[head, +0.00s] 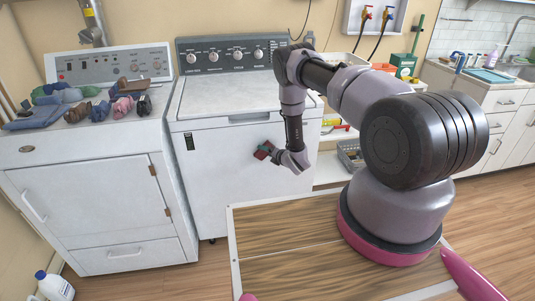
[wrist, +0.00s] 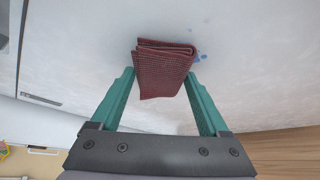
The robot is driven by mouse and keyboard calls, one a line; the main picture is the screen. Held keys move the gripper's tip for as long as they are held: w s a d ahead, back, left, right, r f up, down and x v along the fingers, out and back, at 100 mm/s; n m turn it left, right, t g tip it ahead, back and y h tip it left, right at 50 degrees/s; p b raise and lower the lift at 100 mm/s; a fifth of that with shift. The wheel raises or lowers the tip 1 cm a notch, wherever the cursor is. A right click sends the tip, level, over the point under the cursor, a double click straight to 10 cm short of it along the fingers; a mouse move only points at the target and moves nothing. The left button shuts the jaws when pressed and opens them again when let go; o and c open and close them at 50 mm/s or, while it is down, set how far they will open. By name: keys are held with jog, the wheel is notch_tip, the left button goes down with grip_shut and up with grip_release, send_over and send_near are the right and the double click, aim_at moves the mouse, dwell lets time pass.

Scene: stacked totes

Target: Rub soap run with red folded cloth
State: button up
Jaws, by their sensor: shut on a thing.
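My gripper (wrist: 160,78) is shut on the red folded cloth (wrist: 163,72), with a teal finger on each side of it. In the head view the cloth (head: 262,151) shows as a small dark red block at the end of my arm, in front of the white front panel of the middle machine (head: 225,180). In the wrist view a blue soap run (wrist: 201,56) shows as small spots on the white panel, just right of the cloth's folded edge. Part of it may be hidden behind the cloth. I cannot tell whether the cloth touches the panel.
A second white machine (head: 95,190) stands at the left with piled clothes (head: 70,105) on top. A detergent bottle (head: 54,287) stands on the floor at lower left. A grey basket (head: 350,154) sits on a low shelf right of the middle machine.

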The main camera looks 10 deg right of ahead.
jog(key=shift+w, duration=0.2)
jog(key=shift+d, duration=0.15)
jog(key=d, duration=0.7)
dwell(0.5)
jog(key=shift+w+a+r, duration=0.1)
jog(key=shift+a+r, duration=0.05)
jog(key=shift+a, duration=3.65)
